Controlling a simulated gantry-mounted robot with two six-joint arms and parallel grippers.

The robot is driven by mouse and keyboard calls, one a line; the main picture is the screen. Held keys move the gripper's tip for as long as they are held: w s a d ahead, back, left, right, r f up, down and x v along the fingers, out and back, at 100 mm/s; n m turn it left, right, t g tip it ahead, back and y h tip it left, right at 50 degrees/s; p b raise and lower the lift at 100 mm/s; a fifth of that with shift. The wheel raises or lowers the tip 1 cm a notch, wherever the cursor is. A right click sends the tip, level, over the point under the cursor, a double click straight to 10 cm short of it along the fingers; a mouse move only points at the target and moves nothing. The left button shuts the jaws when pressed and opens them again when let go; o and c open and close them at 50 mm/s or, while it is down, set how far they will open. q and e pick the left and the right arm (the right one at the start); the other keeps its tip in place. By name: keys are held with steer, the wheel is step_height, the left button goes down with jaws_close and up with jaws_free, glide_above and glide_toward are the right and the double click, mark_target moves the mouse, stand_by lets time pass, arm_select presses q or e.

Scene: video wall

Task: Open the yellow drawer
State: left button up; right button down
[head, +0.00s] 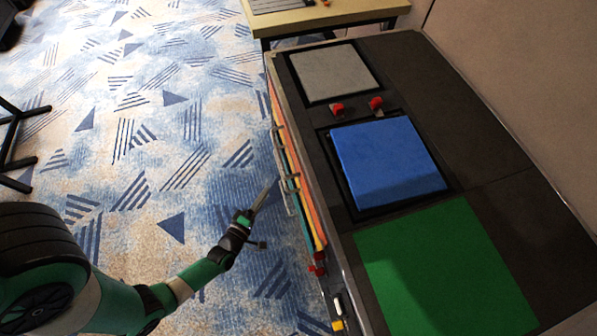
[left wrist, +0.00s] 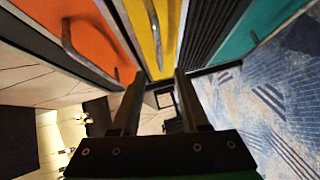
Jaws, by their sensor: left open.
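The yellow drawer (left wrist: 150,45) is in the upper middle of the left wrist view, between an orange drawer (left wrist: 85,35) and a teal drawer (left wrist: 240,40). A thin metal handle (left wrist: 153,18) runs along its front. My left gripper (left wrist: 158,75) is open, its two dark fingers pointing toward the yellow front with nothing between them. In the head view my left gripper (head: 267,190) is beside the cabinet's drawer side, near the handles (head: 285,175). From there the drawer fronts show only as thin strips, and I cannot tell a gap from contact. My right gripper is not in view.
The dark cabinet top (head: 430,110) carries a grey panel (head: 333,73), a blue block (head: 387,160), a green panel (head: 440,265) and red knobs (head: 376,104). A wooden table (head: 330,18) stands beyond. Open patterned carpet (head: 150,130) lies left of the cabinet.

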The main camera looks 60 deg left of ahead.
mark_target(281, 172)
arm_select(q)
steer(key=b+x, duration=0.4)
steer(key=x, duration=0.6)
steer(key=shift+w+a+f, duration=0.1)
steer(key=shift+w+f, duration=0.05)
steer(key=shift+w, duration=0.25)
steer(key=shift+w+a, duration=0.15)
steer(key=shift+w, duration=0.1)
jaws_close()
stand_by(0.5)
